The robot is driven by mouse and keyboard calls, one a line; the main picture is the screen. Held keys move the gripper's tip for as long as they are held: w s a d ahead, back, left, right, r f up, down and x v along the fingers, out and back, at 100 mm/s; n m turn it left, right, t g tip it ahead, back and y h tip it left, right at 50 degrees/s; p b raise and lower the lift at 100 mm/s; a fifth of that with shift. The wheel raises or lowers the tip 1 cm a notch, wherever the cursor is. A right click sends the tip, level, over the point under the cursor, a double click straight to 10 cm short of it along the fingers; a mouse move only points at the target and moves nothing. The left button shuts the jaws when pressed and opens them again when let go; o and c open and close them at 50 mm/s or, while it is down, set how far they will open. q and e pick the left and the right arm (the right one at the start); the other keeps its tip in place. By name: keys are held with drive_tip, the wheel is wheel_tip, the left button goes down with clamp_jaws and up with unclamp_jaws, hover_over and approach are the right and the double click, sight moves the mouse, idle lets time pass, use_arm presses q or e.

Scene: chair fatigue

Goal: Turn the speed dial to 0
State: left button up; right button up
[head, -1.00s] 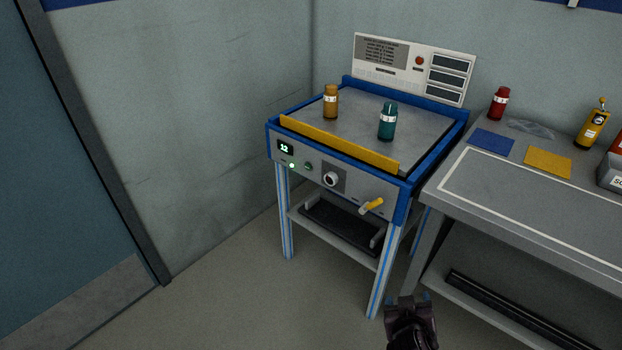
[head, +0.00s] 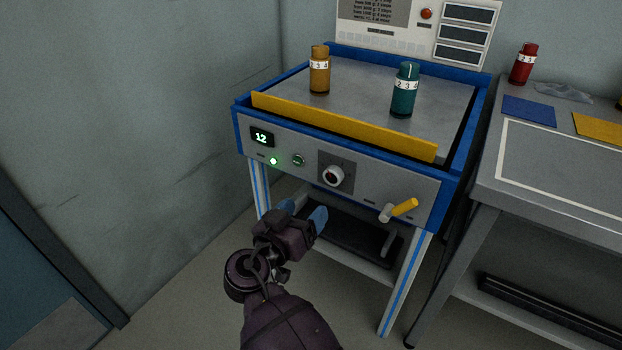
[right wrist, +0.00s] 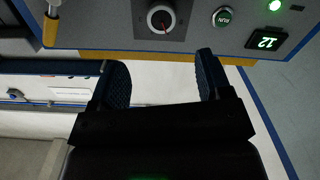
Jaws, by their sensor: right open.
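The speed dial (head: 333,176) is a round knob with a pale rim on a dark square plate in the front panel of the blue-framed machine (head: 385,176). In the right wrist view the dial (right wrist: 160,19) shows a red pointer mark. A small display (head: 262,138) reads 12; it also shows in the right wrist view (right wrist: 266,40). My right gripper (head: 304,214) is open and empty, in front of the panel and lower than the dial. Its blue fingertips are apart in the right wrist view (right wrist: 162,82), with the dial beyond them. My left gripper is not in view.
An orange bottle (head: 319,72) and a teal bottle (head: 404,92) stand on the machine's top behind a yellow bar (head: 340,127). A grey bench (head: 570,215) stands right.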

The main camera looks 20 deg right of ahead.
sight(330, 177)
drive_tip(key=x, duration=0.7)
drive_tip(key=b+x, duration=0.1)
drive_tip(key=x, duration=0.2)
drive_tip(key=shift+w+d+r, duration=0.15)
drive_tip(key=shift+w+r, duration=0.15)
drive_tip(key=shift+w, duration=0.1)
drive_tip(key=c, duration=0.9)
